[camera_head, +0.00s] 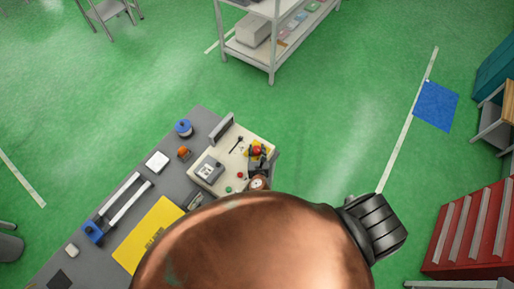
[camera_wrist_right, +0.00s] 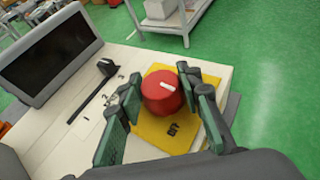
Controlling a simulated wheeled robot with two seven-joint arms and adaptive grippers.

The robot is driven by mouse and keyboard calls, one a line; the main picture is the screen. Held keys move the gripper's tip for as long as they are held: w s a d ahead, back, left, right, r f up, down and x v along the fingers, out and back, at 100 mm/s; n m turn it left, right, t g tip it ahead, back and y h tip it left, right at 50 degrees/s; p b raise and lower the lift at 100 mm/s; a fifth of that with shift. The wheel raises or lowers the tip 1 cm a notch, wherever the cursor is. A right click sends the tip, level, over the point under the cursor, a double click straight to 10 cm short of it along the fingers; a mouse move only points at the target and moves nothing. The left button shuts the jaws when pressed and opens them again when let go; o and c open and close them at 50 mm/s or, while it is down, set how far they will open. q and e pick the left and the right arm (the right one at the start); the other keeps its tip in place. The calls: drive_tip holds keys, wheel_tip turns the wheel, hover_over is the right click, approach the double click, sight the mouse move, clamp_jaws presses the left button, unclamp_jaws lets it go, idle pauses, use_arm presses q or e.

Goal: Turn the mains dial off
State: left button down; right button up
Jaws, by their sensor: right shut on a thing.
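The mains dial (camera_wrist_right: 160,98) is a round red knob with a short white mark on its top. It sits on a yellow plate (camera_wrist_right: 150,133) whose near edge bears dark lettering that looks like "OFF". The white mark lies roughly crosswise in the right wrist view, not towards that lettering. In the head view the dial (camera_head: 256,150) is a small red spot on the pale console. My right gripper (camera_wrist_right: 163,92) has its dark green-padded fingers on either side of the dial and is shut on it. My left gripper is not in view.
The pale console (camera_head: 225,182) carries a dark screen (camera_wrist_right: 47,57), a black lever (camera_wrist_right: 105,68) and small buttons. A grey bench (camera_head: 110,205) beside it holds a yellow sheet (camera_head: 150,232) and a blue round item (camera_head: 184,128).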

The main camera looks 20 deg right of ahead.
sight(257, 149)
drive_tip(key=m+g+h+b, duration=0.1)
drive_tip(key=m+g+h, duration=0.1)
drive_tip(key=m+h, duration=0.1)
drive_tip(key=shift+w+a+m+h, duration=0.1)
drive_tip(key=shift+a+m+h, duration=0.05)
drive_tip(key=shift+m+h, duration=0.25)
drive_tip(key=m+g+h+b, duration=0.2)
drive_tip(key=shift+m, duration=0.3)
drive_tip(key=shift+m+g+h+b, duration=0.4)
drive_tip(key=shift+m+g+b, duration=0.1)
drive_tip(key=shift+g, duration=0.2)
drive_tip(key=shift+d+r, duration=0.15)
drive_tip(key=shift+d, duration=0.05)
drive_tip(key=o, duration=1.2)
wheel_tip(257, 149, up, 10)
drive_tip(key=shift+f, duration=0.1)
